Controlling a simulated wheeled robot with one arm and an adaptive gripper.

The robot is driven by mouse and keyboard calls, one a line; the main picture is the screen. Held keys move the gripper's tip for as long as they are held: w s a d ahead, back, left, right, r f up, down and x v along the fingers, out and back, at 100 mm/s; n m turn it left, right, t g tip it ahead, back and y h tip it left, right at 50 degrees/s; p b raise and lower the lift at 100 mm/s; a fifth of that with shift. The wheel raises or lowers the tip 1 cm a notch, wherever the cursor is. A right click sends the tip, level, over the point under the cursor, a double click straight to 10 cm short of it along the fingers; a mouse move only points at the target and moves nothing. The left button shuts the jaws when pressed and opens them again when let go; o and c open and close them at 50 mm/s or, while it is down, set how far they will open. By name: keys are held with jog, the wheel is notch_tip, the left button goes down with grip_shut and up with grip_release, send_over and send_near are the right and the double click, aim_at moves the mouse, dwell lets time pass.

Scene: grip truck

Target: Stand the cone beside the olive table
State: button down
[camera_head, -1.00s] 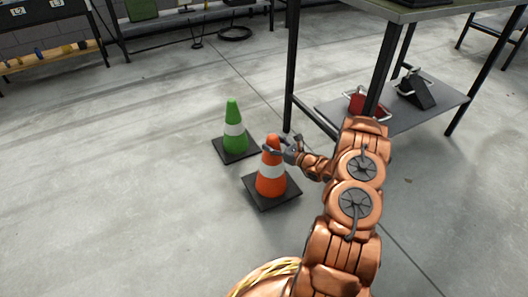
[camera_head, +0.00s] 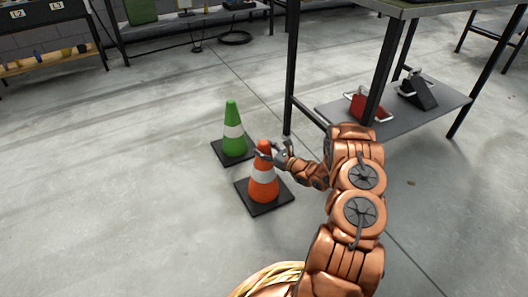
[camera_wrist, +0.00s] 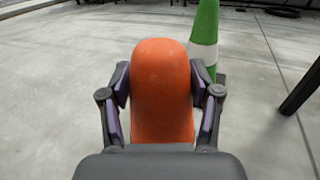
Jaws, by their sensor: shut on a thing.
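An orange cone (camera_head: 263,187) with a white band and a black square base is upright in the head view. My gripper (camera_head: 267,155) is shut on its top from the right side. In the wrist view the orange cone top (camera_wrist: 162,88) fills the space between the two fingers of my gripper (camera_wrist: 161,105). Whether the base touches the floor or hangs just above it, I cannot tell. The olive table (camera_head: 440,10) stands at the upper right, with dark legs and a grey lower shelf. The orange cone is to the left of its near legs.
A green cone (camera_head: 233,130) with a white band stands just behind the orange one, their bases close together. The table's lower shelf (camera_head: 425,118) holds a red item (camera_head: 362,106) and a black item (camera_head: 418,92). The floor at left and in front is clear.

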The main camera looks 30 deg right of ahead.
dwell(0.4)
jog(key=shift+c, duration=1.2)
grip_release()
jog(key=shift+f, duration=0.1)
